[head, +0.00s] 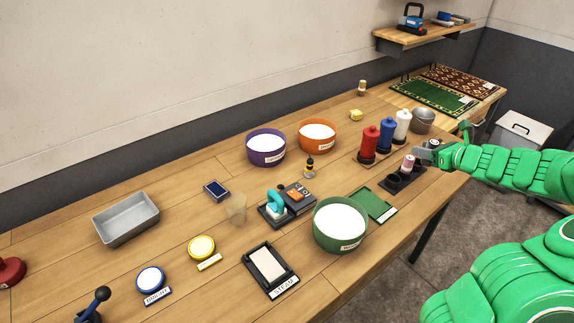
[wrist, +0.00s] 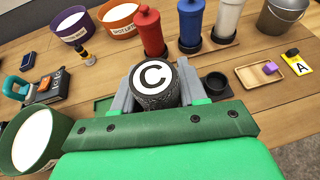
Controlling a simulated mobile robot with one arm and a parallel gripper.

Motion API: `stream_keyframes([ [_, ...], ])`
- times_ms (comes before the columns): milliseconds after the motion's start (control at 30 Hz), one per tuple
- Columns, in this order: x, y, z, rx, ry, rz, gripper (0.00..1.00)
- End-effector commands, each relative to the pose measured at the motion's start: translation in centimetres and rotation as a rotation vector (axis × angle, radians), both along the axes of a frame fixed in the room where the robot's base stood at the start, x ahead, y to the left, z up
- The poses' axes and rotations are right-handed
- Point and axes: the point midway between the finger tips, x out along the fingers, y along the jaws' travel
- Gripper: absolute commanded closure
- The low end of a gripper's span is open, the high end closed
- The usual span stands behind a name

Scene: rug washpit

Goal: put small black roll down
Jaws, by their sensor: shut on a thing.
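My gripper (head: 428,153) is shut on a small black roll (wrist: 153,98). In the wrist view the roll stands between the two grey fingers, with a white disc marked with a black C on its top. In the head view my gripper is above the right end of the wooden table, and the roll is hard to make out there. A dark holder tray (head: 417,180) lies just left of and below my gripper in the head view. The wrist view shows a black round cup (wrist: 215,84) right of the held roll.
Red (head: 369,145), blue (head: 386,133) and white (head: 402,124) bottles stand behind the tray, near a grey bucket (head: 422,121). A green bowl (head: 341,224) and a green mat (head: 374,204) are to the left. The wrist view shows a wooden tray (wrist: 245,73) with a purple block.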

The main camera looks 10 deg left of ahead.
Motion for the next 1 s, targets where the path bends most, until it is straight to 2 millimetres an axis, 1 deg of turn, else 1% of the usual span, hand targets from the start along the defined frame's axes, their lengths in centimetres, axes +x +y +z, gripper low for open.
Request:
stream_keyframes([
  [67,0.1,0.8,0.0,0.0,0.0,0.012,0.88],
  [133,0.3,2.2,0.0,0.0,0.0,0.032,0.88],
  [167,0.4,3.0,0.0,0.0,-0.001,0.043,0.88],
  [267,0.7,6.4,0.0,0.0,-0.001,0.091,0.88],
  [300,0.8,7.9,-0.1,0.0,-0.001,0.113,0.88],
  [467,0.8,14.2,-0.2,0.001,0.0,0.203,0.88],
  [500,0.7,15.8,-0.2,0.001,0.0,0.227,0.88],
  [667,-0.1,22.0,-0.3,0.002,0.0,0.317,0.88],
  [700,-0.4,23.6,-0.3,0.002,0.0,0.339,0.88],
  [867,-1.8,29.5,-0.3,0.002,-0.001,0.428,0.88],
  [900,-2.3,31.0,-0.3,0.002,-0.001,0.451,0.88],
  [967,-3.0,33.2,-0.4,0.002,-0.002,0.485,0.88],
  [1000,-3.5,34.6,-0.4,0.003,-0.002,0.506,0.88],
])
